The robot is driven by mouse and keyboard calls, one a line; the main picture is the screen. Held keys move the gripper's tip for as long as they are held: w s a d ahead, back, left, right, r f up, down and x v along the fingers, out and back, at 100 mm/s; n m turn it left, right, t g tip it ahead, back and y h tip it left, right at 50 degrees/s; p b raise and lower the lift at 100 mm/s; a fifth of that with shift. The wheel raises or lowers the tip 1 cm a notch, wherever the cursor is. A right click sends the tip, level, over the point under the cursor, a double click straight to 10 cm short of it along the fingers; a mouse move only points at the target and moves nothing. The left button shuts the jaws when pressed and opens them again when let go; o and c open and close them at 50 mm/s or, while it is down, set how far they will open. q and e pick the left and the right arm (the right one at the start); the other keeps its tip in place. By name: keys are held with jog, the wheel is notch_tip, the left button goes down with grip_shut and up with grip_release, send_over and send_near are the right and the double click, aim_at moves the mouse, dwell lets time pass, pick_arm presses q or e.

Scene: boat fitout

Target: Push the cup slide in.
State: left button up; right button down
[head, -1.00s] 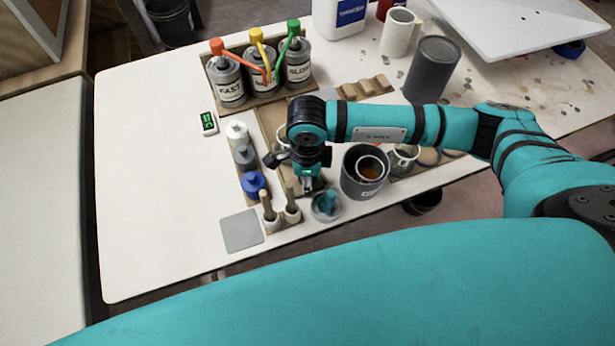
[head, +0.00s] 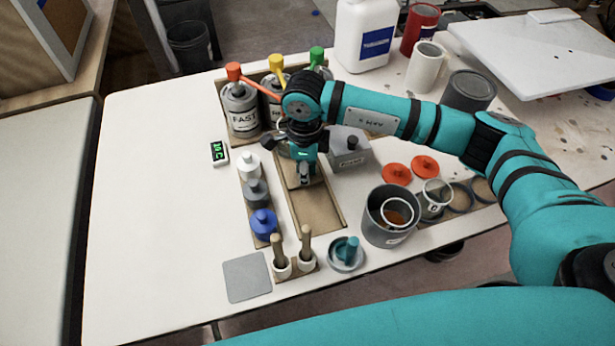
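The long shallow wooden tray with a raised rim (head: 334,221), which looks like the cup slide, lies at the table's middle, running front to back. Its far end is hidden by my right arm. My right gripper (head: 303,182) points down over the tray's far half. Its fingertips look close together, but I cannot tell whether they are shut or whether they touch the tray. A cup-like rim partly shows behind the gripper, mostly hidden. My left gripper is not in view.
Paint cans with coloured spouts (head: 240,113) stand behind. White, grey and blue pots (head: 263,223) line the left side. Brushes in cups (head: 281,266) and a small bowl (head: 346,256) stand in front. A grey bucket (head: 388,222) is at right. The table's left is clear.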

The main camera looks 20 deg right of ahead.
jog(key=c, duration=1.5)
grip_release()
jog(key=shift+w+r, duration=0.3)
jog(key=shift+w, duration=0.05)
jog(key=shift+o, duration=0.7)
jog(key=shift+f, duration=0.1)
jog(key=shift+s+f, duration=0.1)
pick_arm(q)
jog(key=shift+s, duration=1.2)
pick_arm(e)
notch_tip(320, 180, up, 12)
